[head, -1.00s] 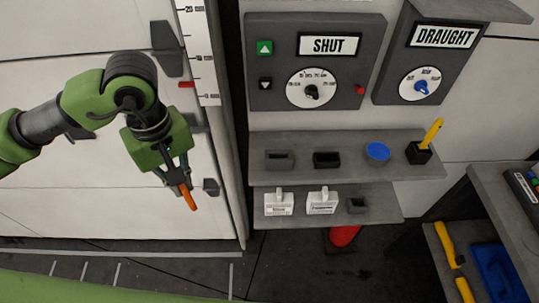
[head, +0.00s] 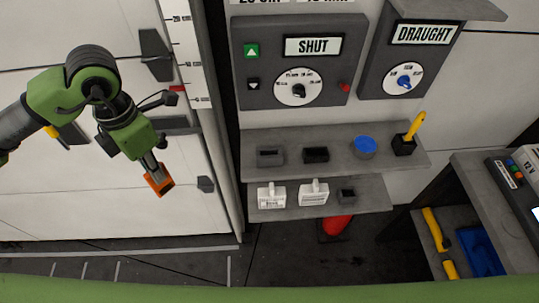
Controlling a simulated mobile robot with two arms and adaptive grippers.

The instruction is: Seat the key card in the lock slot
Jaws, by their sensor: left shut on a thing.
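My left gripper (head: 152,166) is shut on an orange card (head: 159,181), which looks like the key card. It holds the card in the air in front of the white door, left of the shelves. The card's orange face has a dark patch and points partly toward the camera. A grey slotted block (head: 270,155) and a black slotted block (head: 316,154) sit on the upper shelf, apart from the card. I cannot tell which thing is the lock slot. My right gripper is not in view.
The upper shelf (head: 345,168) also holds a blue round dish (head: 364,146) and a black holder (head: 403,146) with a yellow stick. The lower shelf (head: 370,202) holds two white tagged pieces (head: 271,196) and a small dark block (head: 346,195). The SHUT panel (head: 270,80) is above.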

